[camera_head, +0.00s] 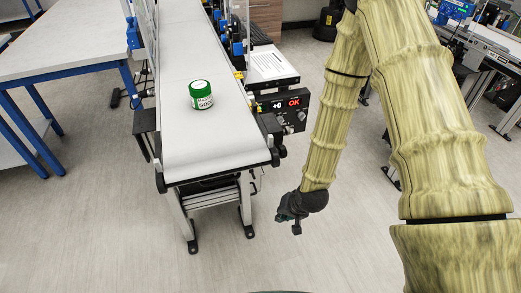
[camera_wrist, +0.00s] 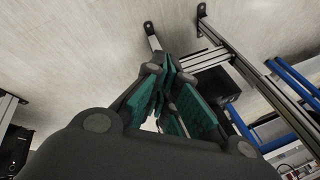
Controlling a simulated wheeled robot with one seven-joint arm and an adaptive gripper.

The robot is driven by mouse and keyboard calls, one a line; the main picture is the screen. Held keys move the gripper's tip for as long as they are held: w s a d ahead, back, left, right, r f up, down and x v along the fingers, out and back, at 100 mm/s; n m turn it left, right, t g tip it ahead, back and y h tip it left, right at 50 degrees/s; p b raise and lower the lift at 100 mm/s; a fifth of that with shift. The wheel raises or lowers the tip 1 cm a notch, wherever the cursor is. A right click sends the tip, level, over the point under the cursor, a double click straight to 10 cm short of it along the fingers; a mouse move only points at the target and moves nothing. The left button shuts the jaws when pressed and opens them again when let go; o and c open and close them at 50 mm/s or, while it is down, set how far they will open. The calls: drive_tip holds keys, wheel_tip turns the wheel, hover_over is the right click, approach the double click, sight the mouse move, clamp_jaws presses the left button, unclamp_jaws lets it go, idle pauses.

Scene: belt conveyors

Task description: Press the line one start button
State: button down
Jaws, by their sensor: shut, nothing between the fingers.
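A black control box (camera_head: 284,110) with a lit display reading "+0" and "OK" is fixed to the right side of the near end of the white belt conveyor (camera_head: 215,140). Small knobs or buttons show under the display, too small to tell which is a start button. My gripper (camera_head: 291,223) hangs low over the floor, right of the conveyor's end, below and apart from the control box. In the wrist view its green-padded fingers (camera_wrist: 168,72) are together and hold nothing. No control box can be made out there.
A grey table (camera_head: 65,45) with blue legs is at the left. A sheet of printed paper (camera_head: 270,65) lies behind the control box. Conveyor legs (camera_head: 183,222) stand left of my gripper; the floor around is clear.

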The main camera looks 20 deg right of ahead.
drive_tip(key=w+r+m+t+y+b, duration=0.1)
drive_tip(key=w+r+m+t+b, duration=0.1)
drive_tip(key=w+b, duration=0.4)
drive_tip(key=w+d+r+m+t+y+b, duration=0.1)
drive_tip(key=w+r+m+t+b, duration=0.1)
drive_tip(key=w+r+b, duration=0.2)
drive_tip(key=w+b, duration=0.3)
drive_tip(key=w, duration=0.5)
drive_tip(key=shift+w+m, duration=0.25)
drive_tip(key=shift+m, duration=0.05)
drive_tip(key=shift+f, duration=0.1)
drive_tip(key=w, duration=0.8)
drive_tip(key=shift+w+b, duration=0.4)
drive_tip(key=shift+w+a, duration=0.1)
drive_tip(key=shift+w, duration=0.15)
drive_tip(key=shift+w+p, duration=0.15)
drive_tip(key=shift+p, duration=0.15)
